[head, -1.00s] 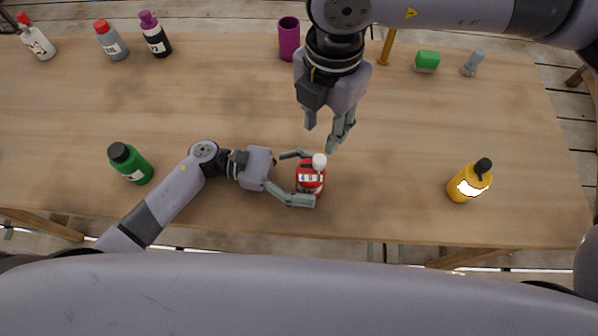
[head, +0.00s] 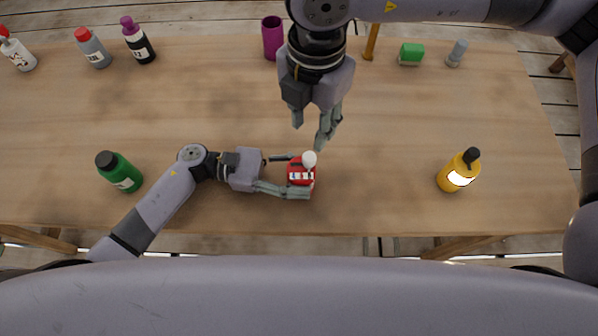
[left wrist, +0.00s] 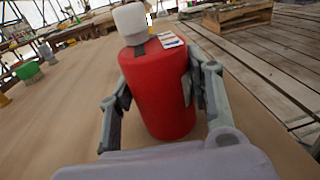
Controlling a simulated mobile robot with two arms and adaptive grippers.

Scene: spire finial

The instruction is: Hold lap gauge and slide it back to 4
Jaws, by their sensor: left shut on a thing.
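A red bottle (head: 300,174) with a white cap stands near the front edge of the table, in the middle of the head view. It fills the middle of the left wrist view (left wrist: 160,95), upright, with a pale label on its top. My left gripper (head: 304,178) is shut on the red bottle, one finger on each side. My right gripper (head: 310,135) hangs above the table just behind the bottle, empty, its fingers apart. I cannot make out a lap gauge or a mark reading 4.
A green bottle (head: 120,171) stands to the left and a yellow bottle (head: 459,170) to the right. Along the back are several bottles, a purple cup (head: 272,38), a green block (head: 411,54) and a grey bottle (head: 456,53). The table between is clear.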

